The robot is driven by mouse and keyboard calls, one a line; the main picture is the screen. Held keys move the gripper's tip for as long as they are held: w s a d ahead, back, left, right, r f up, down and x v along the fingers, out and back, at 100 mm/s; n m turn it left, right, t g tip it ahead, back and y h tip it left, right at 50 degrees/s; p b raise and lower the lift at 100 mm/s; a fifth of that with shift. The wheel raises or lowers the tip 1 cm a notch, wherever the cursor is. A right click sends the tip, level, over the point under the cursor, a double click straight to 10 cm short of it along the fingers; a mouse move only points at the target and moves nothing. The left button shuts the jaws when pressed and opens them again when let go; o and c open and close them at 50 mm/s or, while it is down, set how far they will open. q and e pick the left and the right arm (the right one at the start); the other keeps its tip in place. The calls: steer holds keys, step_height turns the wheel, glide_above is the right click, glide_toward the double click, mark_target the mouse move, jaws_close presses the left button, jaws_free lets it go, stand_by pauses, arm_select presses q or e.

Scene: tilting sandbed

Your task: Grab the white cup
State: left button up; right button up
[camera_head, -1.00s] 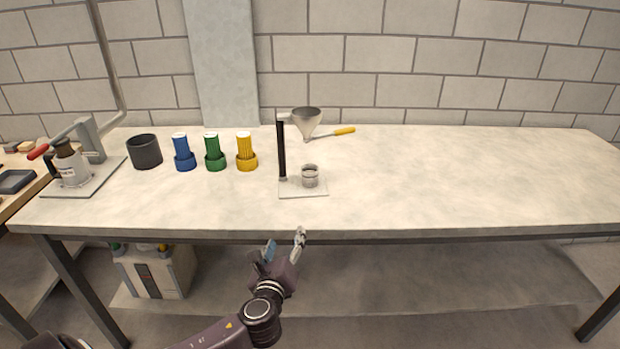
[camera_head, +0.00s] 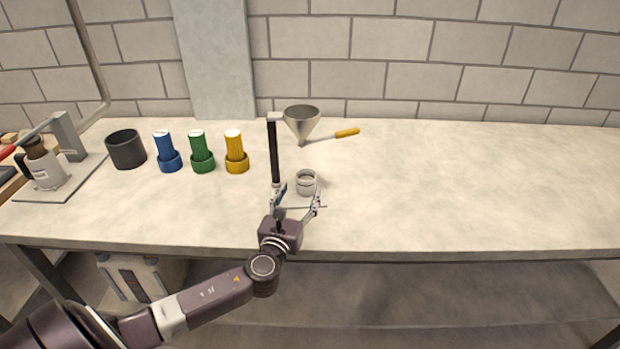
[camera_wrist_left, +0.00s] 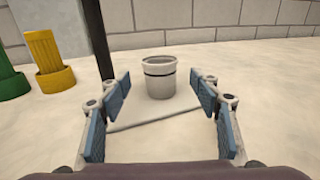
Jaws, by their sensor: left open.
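The white cup (camera_head: 306,184) stands upright on the small base plate (camera_head: 290,206) of the funnel stand, below the funnel. In the left wrist view the cup (camera_wrist_left: 160,77) is pale with a dark band, and it sits between and beyond the fingertips. My left gripper (camera_head: 297,200) is open, at the near side of the cup, with its fingers pointing toward it. In the left wrist view its two blue-padded fingers (camera_wrist_left: 165,92) are spread wide and empty, and no contact with the cup shows. My right gripper is not in view.
The stand's dark post (camera_head: 273,150) rises just left of the cup, holding the metal funnel (camera_head: 302,122). Yellow (camera_head: 235,154), green (camera_head: 202,154) and blue (camera_head: 167,154) holders and a dark pot (camera_head: 126,149) stand left. A yellow-handled tool (camera_head: 346,133) lies behind. The table's right side is clear.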

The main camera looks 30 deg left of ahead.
mark_target(304, 182)
arm_select(q)
steer(key=shift+w+a+r, duration=0.1)
steer(key=shift+w, duration=0.2)
steer(key=shift+w+a+r, duration=0.1)
steer(key=shift+w, duration=0.15)
steer(key=shift+w+a+r, duration=0.1)
steer(key=shift+w+a, duration=0.1)
steer(key=shift+w, duration=0.5)
steer(key=x, duration=0.3)
steer(key=shift+w+a+p, duration=0.15)
steer(key=shift+w+p, duration=0.1)
steer(key=shift+p, duration=0.1)
steer(key=shift+w+a, duration=0.15)
steer(key=shift+w, duration=0.4)
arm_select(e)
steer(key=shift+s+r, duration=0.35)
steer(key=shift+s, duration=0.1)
arm_select(q)
steer(key=shift+c, duration=0.5)
steer(key=c, duration=1)
steer(key=shift+c, duration=0.6)
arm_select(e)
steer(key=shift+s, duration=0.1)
